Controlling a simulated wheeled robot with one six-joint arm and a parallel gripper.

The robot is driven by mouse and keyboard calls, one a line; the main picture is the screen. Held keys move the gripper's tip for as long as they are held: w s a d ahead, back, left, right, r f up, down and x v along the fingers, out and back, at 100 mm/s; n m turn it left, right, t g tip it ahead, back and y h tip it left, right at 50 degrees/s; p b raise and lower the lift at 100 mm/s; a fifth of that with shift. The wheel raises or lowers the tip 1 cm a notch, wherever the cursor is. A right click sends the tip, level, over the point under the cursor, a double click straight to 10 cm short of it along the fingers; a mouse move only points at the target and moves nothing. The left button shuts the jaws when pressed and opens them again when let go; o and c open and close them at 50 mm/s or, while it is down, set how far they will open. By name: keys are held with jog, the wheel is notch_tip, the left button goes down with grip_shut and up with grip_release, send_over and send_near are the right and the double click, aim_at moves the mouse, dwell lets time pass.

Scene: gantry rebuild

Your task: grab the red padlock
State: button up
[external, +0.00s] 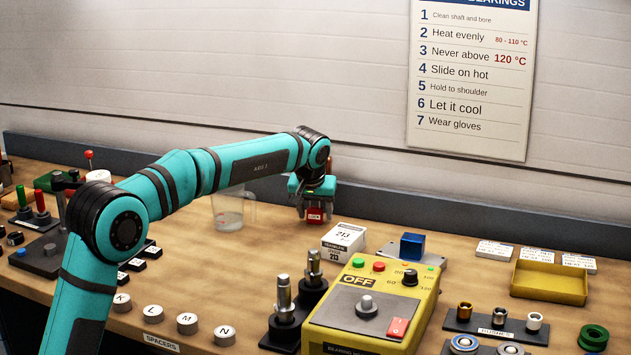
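The red padlock (315,217) is a small red block with a white label, near the back of the bench. It is directly below and partly behind the fingers of my gripper (312,205), which points down over it. The upper part of the padlock is hidden by the gripper. I cannot tell whether the fingers are closed on it, or whether it rests on the bench or hangs just above it.
A clear beaker (229,210) stands close on the left. A white bearing box (344,238) stands just in front on the right. The yellow heater box (375,308) with its OFF panel and two dark-based posts (284,296) are nearer. A low wall (450,207) runs behind.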

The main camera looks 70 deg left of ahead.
jog(key=c, duration=0.8)
jog(key=shift+c, duration=0.2)
jog(key=shift+r, duration=0.1)
